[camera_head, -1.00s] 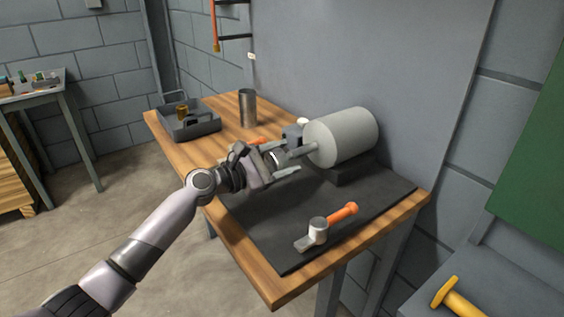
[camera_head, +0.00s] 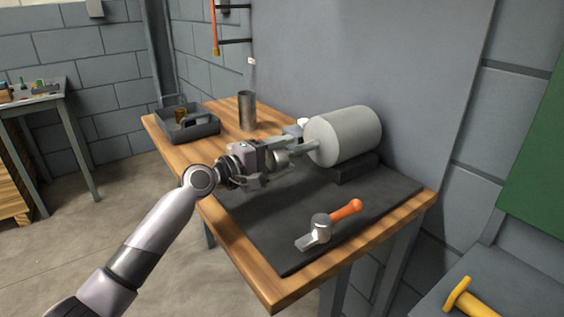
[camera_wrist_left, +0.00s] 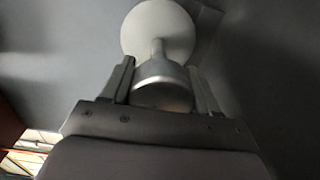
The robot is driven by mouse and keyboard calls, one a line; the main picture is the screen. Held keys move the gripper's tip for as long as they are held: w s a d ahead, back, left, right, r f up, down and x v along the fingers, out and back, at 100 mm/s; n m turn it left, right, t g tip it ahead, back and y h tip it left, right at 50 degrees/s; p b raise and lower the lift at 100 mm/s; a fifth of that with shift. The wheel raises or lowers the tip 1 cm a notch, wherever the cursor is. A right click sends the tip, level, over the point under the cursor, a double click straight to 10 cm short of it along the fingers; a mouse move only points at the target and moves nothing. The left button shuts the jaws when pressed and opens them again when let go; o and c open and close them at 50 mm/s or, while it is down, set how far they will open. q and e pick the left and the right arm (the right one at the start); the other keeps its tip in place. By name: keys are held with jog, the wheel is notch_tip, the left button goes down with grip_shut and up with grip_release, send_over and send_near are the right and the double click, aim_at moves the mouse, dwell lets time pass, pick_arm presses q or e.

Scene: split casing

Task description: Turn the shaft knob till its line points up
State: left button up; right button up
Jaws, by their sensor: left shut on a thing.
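The shaft knob (camera_head: 281,158) is a grey metal cylinder on a thin shaft at the left end of the big light grey casing (camera_head: 346,136). The casing lies on a dark block on the workbench. My left gripper (camera_head: 286,153) is shut on the knob, reaching it from the left. In the left wrist view, the knob (camera_wrist_left: 162,88) sits between the two fingers of my left gripper (camera_wrist_left: 163,76), with the shaft and the casing's round end (camera_wrist_left: 158,28) beyond. The knob's line does not show in either view. My right gripper is not in view.
A hammer with an orange handle (camera_head: 346,210) lies on the dark mat (camera_head: 282,228) in front of the casing. A metal cup (camera_head: 247,111) and a grey tray (camera_head: 203,131) stand at the bench's back left. A wall rises close behind the casing.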

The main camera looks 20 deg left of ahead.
pick_arm(q)
jog(key=shift+f+m+b, duration=0.1)
jog(key=shift+m+b, duration=0.4)
jog(key=shift+m, duration=0.6)
jog(key=o, duration=1)
jog(key=shift+o, duration=0.2)
jog(key=shift+v, duration=3.6)
